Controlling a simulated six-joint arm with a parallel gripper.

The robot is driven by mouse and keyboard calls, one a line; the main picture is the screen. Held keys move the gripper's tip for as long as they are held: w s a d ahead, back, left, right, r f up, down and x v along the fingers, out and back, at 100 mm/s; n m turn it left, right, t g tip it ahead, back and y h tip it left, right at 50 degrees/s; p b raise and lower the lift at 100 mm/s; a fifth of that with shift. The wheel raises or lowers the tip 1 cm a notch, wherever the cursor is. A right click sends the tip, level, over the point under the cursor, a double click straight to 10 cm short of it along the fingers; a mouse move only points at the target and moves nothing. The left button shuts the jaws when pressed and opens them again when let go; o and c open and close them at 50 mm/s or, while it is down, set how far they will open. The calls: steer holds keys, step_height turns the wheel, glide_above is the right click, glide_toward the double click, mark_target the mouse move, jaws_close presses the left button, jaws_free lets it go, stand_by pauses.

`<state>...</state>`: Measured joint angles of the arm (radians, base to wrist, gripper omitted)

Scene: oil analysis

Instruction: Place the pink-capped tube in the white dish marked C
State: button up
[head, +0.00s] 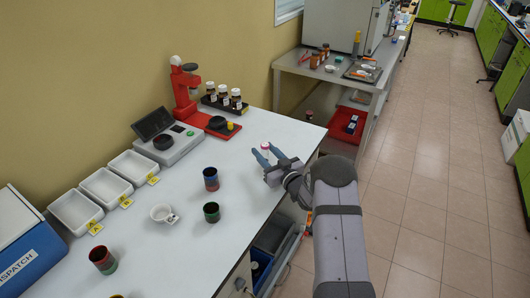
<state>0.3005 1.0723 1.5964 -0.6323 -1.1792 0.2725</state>
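The pink-capped tube (265,147) is at the right edge of the white bench; mostly its pink cap shows, and its body is hidden by my fingers. My gripper (263,149) reaches in from the right, with its two blue-grey fingers apart on either side of the tube. I cannot tell whether they press on it. Three white dishes stand in a row along the wall at the left, each with a yellow letter tag. The dish nearest the scale (133,167) has a tag (153,180) that is too small to read surely; it looks empty.
A scale (167,142) and a red stand (185,88) are at the back. A dark rack of bottles (225,102) is beside them. Dark cups (211,179), (211,212), (102,259) and a small white bowl (161,213) stand on the bench between my gripper and the dishes.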

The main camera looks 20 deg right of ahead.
mark_target(266, 154)
steer(key=shift+p, duration=0.35)
steer(key=shift+s+d+f+b, duration=0.1)
steer(key=shift+s+f+b, duration=0.05)
steer(key=shift+s+b, duration=0.15)
steer(key=shift+b+v, duration=1.3)
steer(key=shift+v, duration=2.05)
steer(key=shift+o, duration=0.8)
